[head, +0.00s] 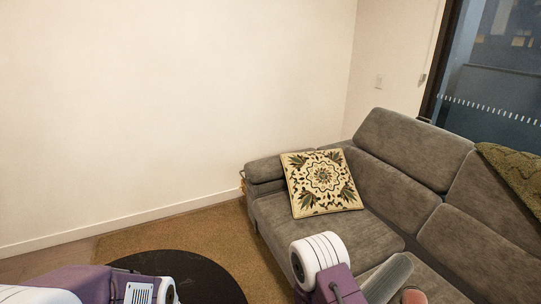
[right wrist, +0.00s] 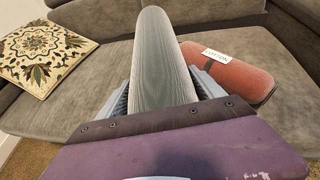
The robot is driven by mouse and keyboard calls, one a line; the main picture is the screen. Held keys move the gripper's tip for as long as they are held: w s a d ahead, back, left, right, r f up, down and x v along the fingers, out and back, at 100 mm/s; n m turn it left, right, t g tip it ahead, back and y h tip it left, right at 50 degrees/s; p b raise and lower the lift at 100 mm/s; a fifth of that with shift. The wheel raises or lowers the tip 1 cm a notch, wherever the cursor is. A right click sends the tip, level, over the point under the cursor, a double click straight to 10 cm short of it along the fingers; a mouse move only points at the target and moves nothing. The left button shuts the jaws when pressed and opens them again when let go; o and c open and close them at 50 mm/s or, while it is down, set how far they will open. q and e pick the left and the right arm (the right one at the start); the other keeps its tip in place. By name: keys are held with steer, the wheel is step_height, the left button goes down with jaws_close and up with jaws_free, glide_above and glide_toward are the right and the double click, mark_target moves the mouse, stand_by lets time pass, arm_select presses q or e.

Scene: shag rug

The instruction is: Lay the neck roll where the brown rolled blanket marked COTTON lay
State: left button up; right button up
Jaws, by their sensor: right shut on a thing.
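The neck roll, a grey-green ribbed cylinder (right wrist: 163,60), is held in my right gripper (right wrist: 162,88), whose jaws are shut on its two sides. It points away from the wrist, above the sofa seat; the head view shows it at the lower right (head: 388,278). A reddish-brown rolled blanket (right wrist: 238,78) with a dark band and a white label that seems to read COTTON lies on the seat, right of the neck roll. Only its end shows in the head view (head: 413,296). My left arm shows at the lower left, but its gripper is out of view.
The grey sofa (head: 375,235) has a patterned cushion (head: 321,183) at its far-left end and an olive throw (head: 514,172) over the backrest at right. A dark round surface (head: 185,275) is at the lower left. Seat between cushion and neck roll is clear.

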steer(key=a+r+n+t+y, duration=0.1)
steer(key=a+r+n+t, duration=0.1)
steer(key=a+r, duration=0.95)
steer(key=s+r+m+g+p, duration=0.1)
steer(key=s+r+p, duration=0.2)
steer(key=r+p, duration=1.1)
steer(key=p, duration=0.8)
steer(key=shift+r+h, duration=0.3)
steer(key=shift+r, duration=0.05)
steer(key=shift+s+a, duration=0.1)
